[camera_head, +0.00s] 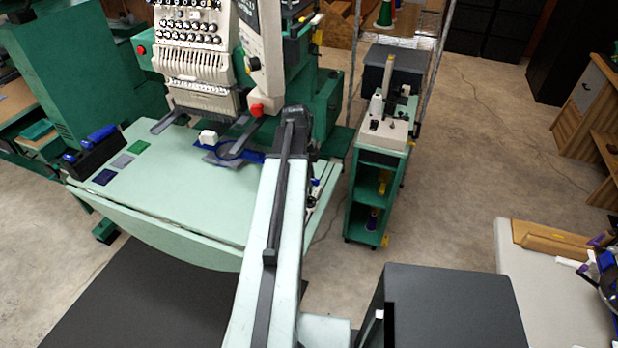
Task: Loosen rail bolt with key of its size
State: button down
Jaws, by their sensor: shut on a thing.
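My arm rises from the bottom middle to a dark joint near the right side of the embroidery machine (205,40). My gripper's jaws do not show; the arm hides whatever lies behind it, so what they hold cannot be seen. Dark rail-like arms (172,120) reach forward from the machine over its pale green table (170,195). A round dark hoop (232,150) on blue and grey cloth lies under the needle head. No rail bolt can be made out at this size. Small pale and dark items (318,187) lie at the table's right edge, partly behind my arm; I cannot tell whether any is a key.
A black holder with blue-handled tools (95,150) and small cloth swatches (122,160) occupy the table's left side. A green cart (378,170) stands right of the table. A dark box (450,305) and a white table (550,270) are at lower right. Concrete floor lies between.

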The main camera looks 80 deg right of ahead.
jog(key=b, duration=0.5)
send_over(309, 202)
jog(key=d, duration=0.1)
jog(key=shift+w+f, duration=0.1)
jog(key=shift+f, duration=2.4)
jog(key=n, duration=0.3)
jog(key=shift+a+r+n+h+p, duration=0.1)
jog(key=shift+a+n+h+p, duration=0.05)
jog(key=shift+n+h+p, duration=0.15)
jog(key=n+h, duration=0.1)
jog(key=n, duration=0.5)
jog(key=shift+a, duration=0.1)
jog(key=n, duration=0.2)
jog(key=n+t, duration=0.1)
jog(key=shift+s+n, duration=0.2)
jog(key=shift+n, duration=0.2)
jog(key=n, duration=0.5)
jog(key=shift+s+n+t+h, duration=0.1)
jog(key=shift+n+t+h, duration=0.2)
jog(key=shift+t+h, duration=0.1)
jog(key=c, duration=1.3)
grip_release()
jog(key=shift+o, duration=0.2)
notch_tip(309, 202, up, 8)
jog(key=a+p, duration=0.1)
jog(key=p, duration=0.6)
jog(key=shift+a+p, duration=0.15)
jog(key=shift+p, duration=0.25)
